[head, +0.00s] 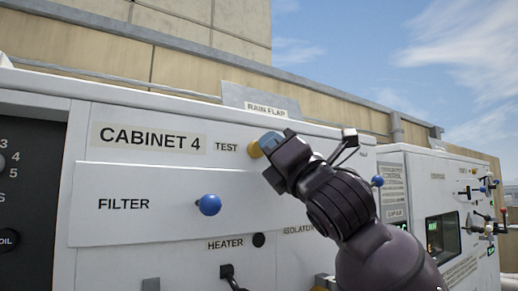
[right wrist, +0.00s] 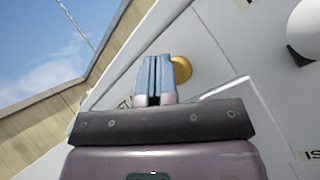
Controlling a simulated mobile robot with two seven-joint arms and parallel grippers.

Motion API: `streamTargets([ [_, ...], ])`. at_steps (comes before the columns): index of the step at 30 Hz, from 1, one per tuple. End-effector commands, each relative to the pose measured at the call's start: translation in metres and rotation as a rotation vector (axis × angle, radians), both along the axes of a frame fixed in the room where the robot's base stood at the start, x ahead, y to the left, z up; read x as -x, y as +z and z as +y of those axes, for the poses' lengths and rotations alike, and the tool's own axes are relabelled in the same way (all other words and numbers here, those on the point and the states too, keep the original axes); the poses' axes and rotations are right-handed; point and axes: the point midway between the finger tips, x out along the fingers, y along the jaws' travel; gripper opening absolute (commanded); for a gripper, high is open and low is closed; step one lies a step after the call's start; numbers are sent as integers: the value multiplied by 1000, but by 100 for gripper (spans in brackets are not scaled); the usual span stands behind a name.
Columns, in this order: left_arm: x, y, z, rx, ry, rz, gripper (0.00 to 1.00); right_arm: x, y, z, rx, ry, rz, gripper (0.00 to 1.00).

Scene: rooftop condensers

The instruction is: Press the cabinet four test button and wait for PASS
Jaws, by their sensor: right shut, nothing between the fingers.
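The cabinet four panel, labelled CABINET 4 (head: 150,137), fills the middle of the head view. Its yellow round test button (head: 254,150) sits right of the TEST label (head: 227,148). My right gripper (head: 271,143) is shut and empty, its blue fingertips at the button and partly covering it. In the right wrist view the shut fingers (right wrist: 156,78) overlap the left side of the yellow button (right wrist: 182,69). I cannot tell whether they touch it or whether it is pushed in. No PASS reading is legible; my right arm hides part of the panel. My left gripper is out of view.
A FILTER drawer front (head: 150,204) with a blue knob (head: 209,204) protrudes below the button. A HEATER knob (head: 259,240) and a dark lever (head: 230,279) are lower. A RAIN FLAP plate (head: 262,102) stands on top. Another cabinet with a display (head: 443,236) stands right.

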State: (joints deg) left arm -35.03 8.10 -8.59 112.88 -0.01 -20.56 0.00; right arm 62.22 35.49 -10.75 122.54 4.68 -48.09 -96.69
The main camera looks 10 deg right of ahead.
Motion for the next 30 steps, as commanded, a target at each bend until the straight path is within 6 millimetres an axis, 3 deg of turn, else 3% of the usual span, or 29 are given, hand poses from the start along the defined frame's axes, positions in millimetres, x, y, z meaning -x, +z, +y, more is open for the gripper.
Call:
streamTargets([
  [30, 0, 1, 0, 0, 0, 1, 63, -8, 0, 3, 0, -1, 1, 0],
])
